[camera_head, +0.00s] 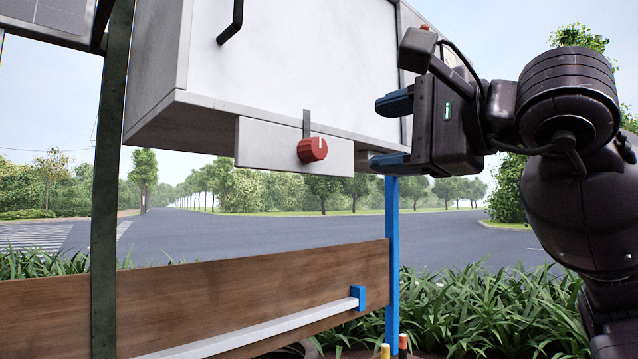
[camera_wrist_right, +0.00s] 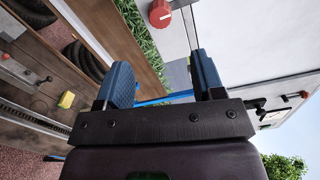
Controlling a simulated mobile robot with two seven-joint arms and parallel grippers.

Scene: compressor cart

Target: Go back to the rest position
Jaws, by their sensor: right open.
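My right gripper (camera_head: 392,132) is open in the head view, its two blue fingertips pointing left, near the lower right corner of the white cabinet (camera_head: 290,60). In the right wrist view its fingers (camera_wrist_right: 165,85) stand apart with nothing between them. A red knob (camera_head: 312,150) with a white mark sits on a plate under the cabinet, left of the gripper and apart from it. The knob also shows at the top of the right wrist view (camera_wrist_right: 160,14). My left gripper is not in view.
A blue post (camera_head: 392,230) stands below the right gripper. A wooden board (camera_head: 230,295) with a white rail (camera_head: 250,332) runs across the lower left. A dark green post (camera_head: 108,190) stands at the left. A yellow block (camera_wrist_right: 67,99) shows in the wrist view.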

